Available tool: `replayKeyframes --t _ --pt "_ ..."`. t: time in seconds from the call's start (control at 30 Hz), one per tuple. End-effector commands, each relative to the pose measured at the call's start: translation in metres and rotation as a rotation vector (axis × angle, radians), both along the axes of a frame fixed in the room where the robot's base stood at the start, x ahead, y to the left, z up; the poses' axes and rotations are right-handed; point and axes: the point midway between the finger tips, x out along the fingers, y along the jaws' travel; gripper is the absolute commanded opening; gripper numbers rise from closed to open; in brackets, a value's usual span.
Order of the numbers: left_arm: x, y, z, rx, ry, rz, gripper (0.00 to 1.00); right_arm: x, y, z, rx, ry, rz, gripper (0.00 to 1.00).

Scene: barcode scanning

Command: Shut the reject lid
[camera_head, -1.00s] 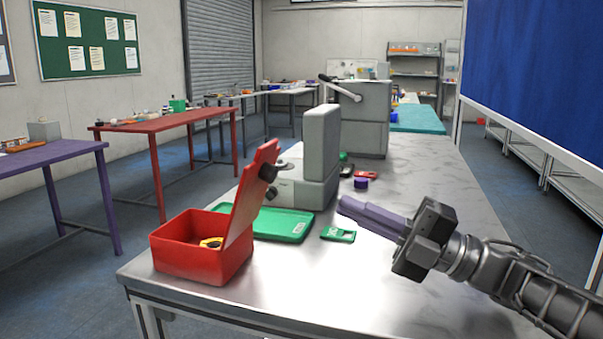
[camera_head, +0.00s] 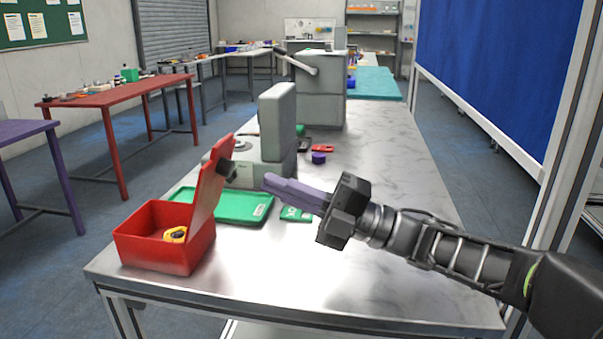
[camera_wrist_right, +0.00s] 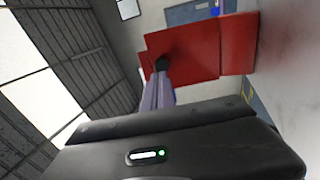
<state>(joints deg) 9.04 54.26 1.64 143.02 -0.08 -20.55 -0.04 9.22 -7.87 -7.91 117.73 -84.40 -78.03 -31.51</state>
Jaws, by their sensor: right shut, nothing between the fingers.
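The red reject box (camera_head: 165,246) stands at the near left of the metal table. Its red lid (camera_head: 209,190) is open, standing up and leaning right, with a black knob (camera_head: 227,169) on its right face. A yellow and black item (camera_head: 175,234) lies in the box. My right gripper (camera_head: 268,182) has its purple fingers shut and empty, pointing left toward the lid, apart from it in the head view. In the right wrist view the fingers (camera_wrist_right: 160,75) point at the red lid (camera_wrist_right: 190,52), overlapping the dark knob; contact cannot be told. My left gripper is not in view.
A green tray (camera_head: 228,207) lies just right of the lid, with a small green item (camera_head: 296,214) beside it. A grey scanner-like machine (camera_head: 277,125) stands behind the tray. The table's right side is clear.

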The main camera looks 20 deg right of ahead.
Motion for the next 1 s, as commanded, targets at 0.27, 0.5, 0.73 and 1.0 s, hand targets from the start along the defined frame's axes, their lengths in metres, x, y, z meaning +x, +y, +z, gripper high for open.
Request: replayKeyframes --t 0.27,0.5,0.73,1.0 --pt "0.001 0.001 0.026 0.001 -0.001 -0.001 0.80 0.021 0.033 0.016 0.001 0.001 0.003 0.00" --pt "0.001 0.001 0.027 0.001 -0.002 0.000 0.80 0.025 0.039 0.016 0.001 -0.001 0.000 0.00" --pt "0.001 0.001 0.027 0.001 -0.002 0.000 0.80 0.024 0.039 0.016 0.000 0.000 0.000 0.00" --pt "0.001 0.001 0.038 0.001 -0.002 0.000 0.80 0.026 0.049 0.022 -0.027 0.017 0.002 0.00"
